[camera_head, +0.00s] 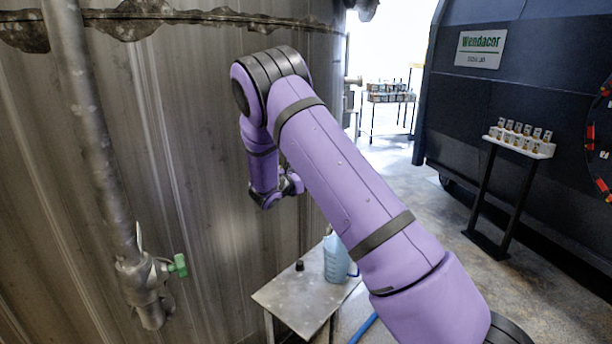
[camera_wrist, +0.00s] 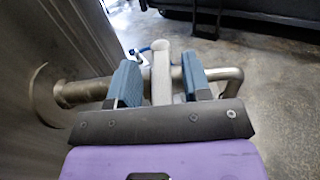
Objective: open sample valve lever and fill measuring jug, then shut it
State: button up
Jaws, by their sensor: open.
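In the wrist view, a pale grey upright lever-like bar (camera_wrist: 161,75) stands between the two blue finger pads of my open gripper (camera_wrist: 161,80). Gaps show on both sides of it. A metal pipe (camera_wrist: 85,92) comes out of a round flange on the tank wall and runs behind the fingers, bending down at right. In the head view my gripper (camera_head: 291,185) is mostly hidden behind my arm, near the tank wall. The measuring jug (camera_head: 336,260), translucent pale blue, stands upright on a small metal table (camera_head: 290,300) below, partly covered by my arm.
A small black knob-like object (camera_head: 299,265) sits on the table. Another valve with a green handle (camera_head: 178,265) hangs on a pipe at left. A white rack of small items (camera_head: 520,143) stands at right before a dark container. Open floor (camera_head: 400,170) lies between.

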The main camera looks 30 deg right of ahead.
jog(key=v, duration=1)
jog(key=shift+s+a, duration=0.15)
jog(key=shift+a, duration=0.2)
jog(key=shift+r, duration=0.1)
dwell(0.6)
jog(key=s+d+r+m+g+y, duration=0.1)
jog(key=s+r+m+g+y, duration=0.25)
jog(key=s+r+m, duration=0.5)
jog(key=s+d+r+m+g+y, duration=0.25)
jog(key=s+r+y, duration=0.2)
jog(key=s, duration=0.65)
jog(key=s+a+r+m+t+y, duration=0.3)
jog(key=s+a+m+y, duration=0.1)
jog(key=s, duration=0.8)
jog(key=s+a+r+m+t+y, duration=0.2)
jog(key=s+a+r+m+y, duration=0.2)
jog(key=s, duration=0.8)
jog(key=a+m+y, duration=0.1)
jog(key=a+m, duration=0.1)
jog(key=a, duration=0.1)
jog(key=shift+m+t, duration=0.3)
jog(key=shift+t, duration=0.1)
